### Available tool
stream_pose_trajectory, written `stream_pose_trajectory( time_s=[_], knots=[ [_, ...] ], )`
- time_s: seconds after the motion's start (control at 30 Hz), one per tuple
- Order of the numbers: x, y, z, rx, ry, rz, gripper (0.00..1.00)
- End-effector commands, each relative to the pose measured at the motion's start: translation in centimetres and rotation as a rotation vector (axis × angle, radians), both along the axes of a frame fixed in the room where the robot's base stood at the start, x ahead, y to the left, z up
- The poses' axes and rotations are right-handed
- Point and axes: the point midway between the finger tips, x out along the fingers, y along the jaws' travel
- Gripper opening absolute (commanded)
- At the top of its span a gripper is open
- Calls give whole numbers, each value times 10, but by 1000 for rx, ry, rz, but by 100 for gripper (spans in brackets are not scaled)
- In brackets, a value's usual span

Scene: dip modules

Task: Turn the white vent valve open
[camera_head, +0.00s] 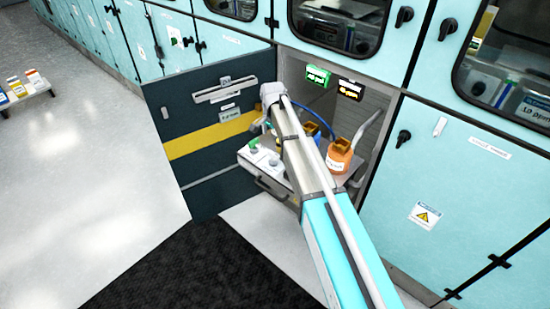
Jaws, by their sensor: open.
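A pull-out shelf (248,158) stands out from an open bay in the teal cabinets. A small green-topped knob (253,143) is on its left part. A small pale knob (273,161) is just right of it, close to my arm; I cannot tell whether it is the white vent valve or how it is turned. My arm reaches from the lower right across the shelf, and its far joint shows above the shelf's back. My gripper's fingers are not visible, perhaps hidden behind the arm.
An orange container (339,157) with a hose and a partly hidden blue one (312,130) stand on the shelf. A dark open door (205,140) is at left.

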Motion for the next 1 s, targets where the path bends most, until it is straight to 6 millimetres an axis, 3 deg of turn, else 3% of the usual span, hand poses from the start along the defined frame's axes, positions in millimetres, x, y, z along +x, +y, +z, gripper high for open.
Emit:
stream_pose_trajectory(
  time_s=[1.0],
  knots=[
    [0, -1, -79, 0, 0, -1, 100]
  ],
)
